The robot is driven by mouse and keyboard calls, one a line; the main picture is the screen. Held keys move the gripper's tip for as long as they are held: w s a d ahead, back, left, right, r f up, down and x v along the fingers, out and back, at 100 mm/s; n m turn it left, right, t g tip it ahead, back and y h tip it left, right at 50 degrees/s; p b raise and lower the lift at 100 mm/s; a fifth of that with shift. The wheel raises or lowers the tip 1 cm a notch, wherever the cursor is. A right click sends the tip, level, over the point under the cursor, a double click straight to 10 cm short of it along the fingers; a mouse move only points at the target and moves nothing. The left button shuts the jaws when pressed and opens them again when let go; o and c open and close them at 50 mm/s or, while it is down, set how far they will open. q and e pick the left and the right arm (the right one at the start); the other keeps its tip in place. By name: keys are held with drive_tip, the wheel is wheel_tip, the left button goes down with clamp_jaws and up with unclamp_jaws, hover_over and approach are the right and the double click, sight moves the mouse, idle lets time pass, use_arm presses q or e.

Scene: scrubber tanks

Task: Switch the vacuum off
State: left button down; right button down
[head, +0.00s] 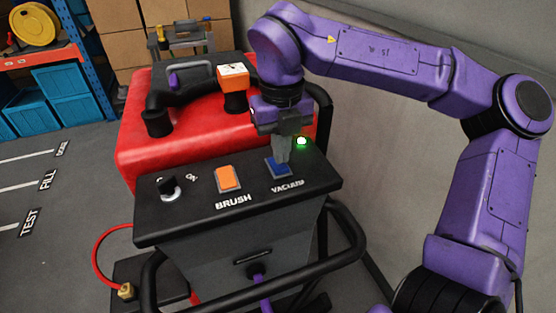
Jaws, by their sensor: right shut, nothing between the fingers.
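The vacuum switch (277,169) is a blue rocker on the black control panel (200,216), above the label VACUUM. My right gripper (283,158) is shut with nothing between its fingers. It points down at the blue rocker, with its fingertips at or just above it; I cannot tell whether they touch. The fingers hide part of the rocker, and its tilt is not clear. A green lamp (301,141) glows on the panel just right of the fingers. My left gripper is not in view.
On the panel's left are an orange BRUSH rocker (228,178) and a black key knob (168,186). A red tank (140,141) with black hoses and an orange-topped float stands behind. Black handle bars (345,228) curve around the panel front. A wall is at the right.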

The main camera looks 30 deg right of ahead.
sight(281, 167)
drive_tip(key=shift+f+b, duration=0.8)
drive_tip(key=shift+f, duration=0.2)
idle(0.8)
drive_tip(key=shift+r, duration=0.1)
wheel_tip(281, 167, up, 7)
drive_tip(key=p, duration=0.6)
idle(0.4)
